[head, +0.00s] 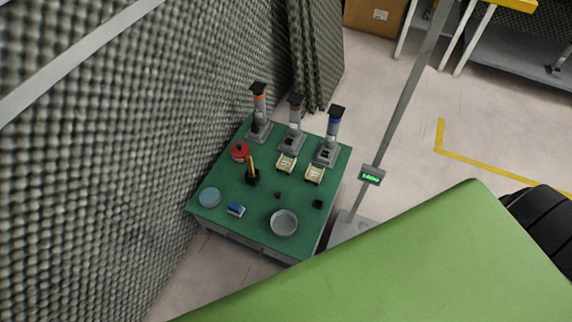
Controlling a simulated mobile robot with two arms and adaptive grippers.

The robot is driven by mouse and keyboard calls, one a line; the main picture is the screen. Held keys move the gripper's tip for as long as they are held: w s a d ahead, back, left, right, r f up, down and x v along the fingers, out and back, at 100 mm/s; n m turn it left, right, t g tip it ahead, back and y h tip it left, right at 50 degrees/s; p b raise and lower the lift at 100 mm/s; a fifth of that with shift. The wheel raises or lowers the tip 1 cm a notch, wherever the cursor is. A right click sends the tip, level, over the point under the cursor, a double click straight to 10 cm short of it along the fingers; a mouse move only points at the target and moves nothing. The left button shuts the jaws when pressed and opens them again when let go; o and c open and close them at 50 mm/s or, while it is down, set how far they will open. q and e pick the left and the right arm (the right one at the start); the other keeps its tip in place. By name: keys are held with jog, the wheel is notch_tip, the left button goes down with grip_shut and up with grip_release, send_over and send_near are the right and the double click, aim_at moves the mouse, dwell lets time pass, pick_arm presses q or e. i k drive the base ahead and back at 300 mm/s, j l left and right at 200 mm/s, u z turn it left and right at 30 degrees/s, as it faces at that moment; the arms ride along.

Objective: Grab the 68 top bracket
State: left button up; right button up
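I cannot pick out the 68 top bracket for certain; no number is legible at this size. Two small cream-coloured pieces, a left one (286,163) and a right one (314,174), lie on the green-topped table (228,179). They sit in front of several grey stands. A small dark piece (318,204) and another tiny dark piece (278,195) also lie on the table. Neither of my grippers is in view.
The table also holds a round grey dish (284,223), a blue-topped round container (209,197), a red pot (240,151) and a blue-white block (236,210). Grey foam wall (90,150) borders the left. A scale with a post display (371,175) stands right.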

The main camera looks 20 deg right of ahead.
aim_at(286, 163)
jog(key=j+z, duration=0.2)
jog(key=z, duration=0.5)
